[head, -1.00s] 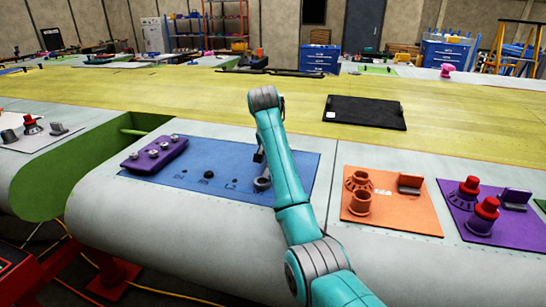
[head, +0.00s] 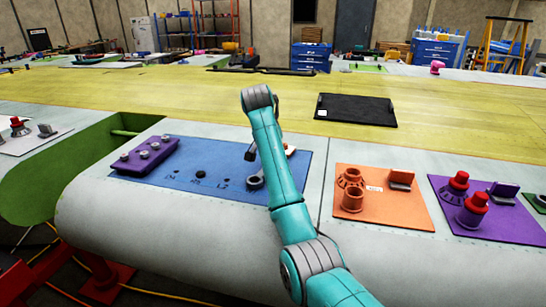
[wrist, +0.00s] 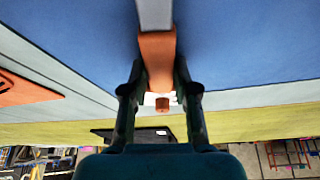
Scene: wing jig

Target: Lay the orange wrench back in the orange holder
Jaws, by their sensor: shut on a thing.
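My gripper (wrist: 157,82) is shut on the orange wrench (wrist: 157,50), whose orange part sits between the fingers in the wrist view. A grey part (wrist: 155,12) runs on from it to the picture's top edge. In the head view my gripper (head: 251,154) is mostly hidden behind my teal arm, over the blue mat (head: 215,188). A small orange and white bit shows right of the arm. I cannot tell which is the holder.
A purple block with several knobs (head: 147,155) is on the blue mat's left, and a grey ring (head: 255,182) lies near its front. A purple board (head: 487,225) with red-topped pieces stands at right. A black tray (head: 356,109) lies on the yellow surface behind.

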